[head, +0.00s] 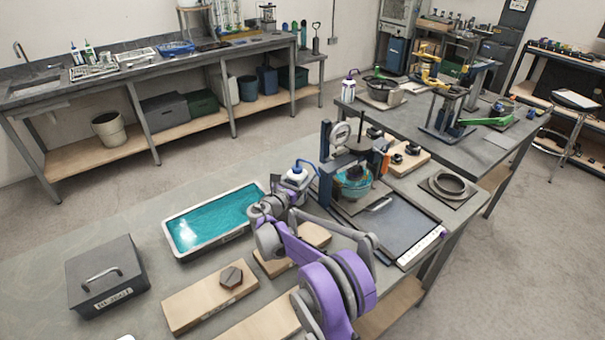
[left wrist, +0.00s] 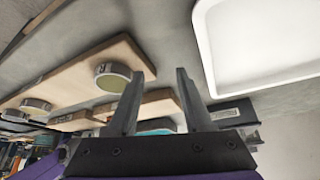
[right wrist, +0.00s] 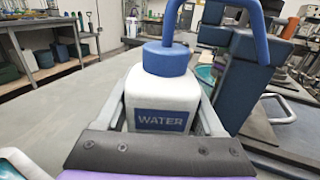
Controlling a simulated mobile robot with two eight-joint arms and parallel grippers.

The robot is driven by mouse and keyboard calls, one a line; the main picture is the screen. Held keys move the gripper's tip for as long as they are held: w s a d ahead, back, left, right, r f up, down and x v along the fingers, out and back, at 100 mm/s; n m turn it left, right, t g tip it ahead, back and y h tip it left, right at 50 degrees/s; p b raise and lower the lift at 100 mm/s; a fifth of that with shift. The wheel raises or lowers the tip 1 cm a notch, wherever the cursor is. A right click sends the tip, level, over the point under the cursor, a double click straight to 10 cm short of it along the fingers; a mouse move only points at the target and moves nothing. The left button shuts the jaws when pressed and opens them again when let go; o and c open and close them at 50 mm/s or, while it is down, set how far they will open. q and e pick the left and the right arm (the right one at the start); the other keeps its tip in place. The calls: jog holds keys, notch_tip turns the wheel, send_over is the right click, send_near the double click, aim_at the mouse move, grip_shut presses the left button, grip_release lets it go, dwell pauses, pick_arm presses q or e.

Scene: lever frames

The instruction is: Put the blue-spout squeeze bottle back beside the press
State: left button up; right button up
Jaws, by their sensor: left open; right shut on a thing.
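The squeeze bottle (head: 297,175) is white with a blue cap and a bent blue spout. In the right wrist view the bottle (right wrist: 160,100) is upright, with a blue WATER label. My right gripper (right wrist: 165,120) is shut on it, one finger along each side. The press (head: 350,165) has a blue frame and a dial gauge, and stands just right of the bottle. Its blue frame (right wrist: 243,75) also shows close by in the right wrist view. Whether the bottle's base touches the bench is hidden. My left gripper (left wrist: 157,100) is open and empty, seen only in its wrist view.
A teal-filled tray (head: 213,222) lies left of the bottle. Wooden boards (head: 210,292), one with a hexagonal piece, lie in front. A grey lidded box (head: 105,277) is at left. A dark plate (head: 395,228) lies before the press. A white tray (left wrist: 265,85) is near my left gripper.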

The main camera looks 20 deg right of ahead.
pick_arm(q)
jog(key=shift+s+f+b, duration=0.15)
jog(key=shift+f+b, duration=0.25)
jog(key=shift+f, duration=0.1)
pick_arm(e)
jog(key=shift+f, duration=0.6)
jog(key=o, duration=0.9)
jog(key=shift+s, duration=0.1)
